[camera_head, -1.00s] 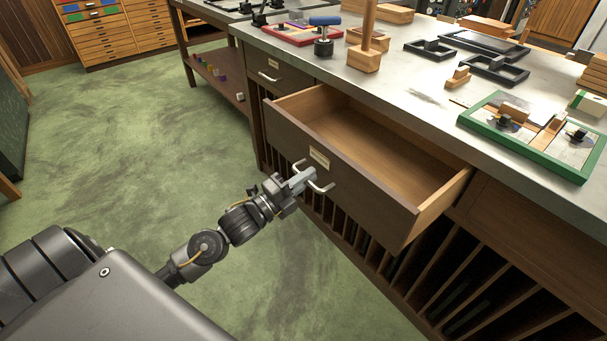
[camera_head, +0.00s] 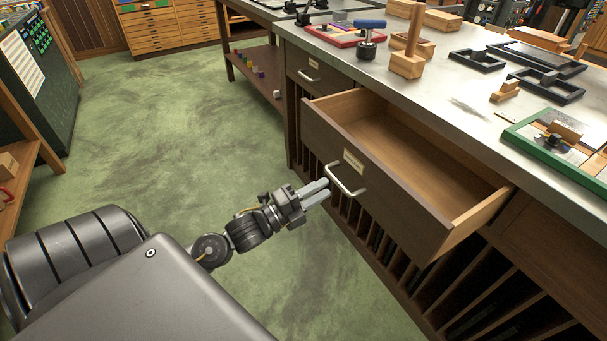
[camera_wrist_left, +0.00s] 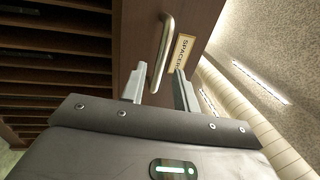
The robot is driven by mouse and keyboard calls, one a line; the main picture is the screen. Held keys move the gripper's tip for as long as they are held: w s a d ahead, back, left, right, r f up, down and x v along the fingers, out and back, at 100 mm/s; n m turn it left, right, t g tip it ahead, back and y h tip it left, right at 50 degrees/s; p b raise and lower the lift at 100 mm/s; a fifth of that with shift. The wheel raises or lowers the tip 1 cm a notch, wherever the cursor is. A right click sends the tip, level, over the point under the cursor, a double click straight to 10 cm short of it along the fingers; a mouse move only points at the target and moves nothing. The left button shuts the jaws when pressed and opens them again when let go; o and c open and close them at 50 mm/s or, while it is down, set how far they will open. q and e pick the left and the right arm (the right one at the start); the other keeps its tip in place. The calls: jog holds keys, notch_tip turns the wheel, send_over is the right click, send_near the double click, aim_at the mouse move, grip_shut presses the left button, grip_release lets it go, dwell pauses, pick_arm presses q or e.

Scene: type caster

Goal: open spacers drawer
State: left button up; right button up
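The spacers drawer (camera_head: 385,185) stands pulled out from the bench, and its wooden inside looks empty. Its front carries a metal bow handle (camera_head: 346,182) and a small label (camera_head: 353,161). In the left wrist view, the handle (camera_wrist_left: 160,52) and the label reading "SPACERS" (camera_wrist_left: 181,53) are close ahead. My right gripper is not in view.
The bench top (camera_head: 465,108) holds wooden blocks, black frames and a green-edged tray (camera_head: 560,155). A closed drawer (camera_head: 318,72) sits left of the open one, and vertical slots lie below. Green floor (camera_head: 170,130) is clear to the left.

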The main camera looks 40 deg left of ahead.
pick_arm(q)
jog(key=shift+v, duration=2.75)
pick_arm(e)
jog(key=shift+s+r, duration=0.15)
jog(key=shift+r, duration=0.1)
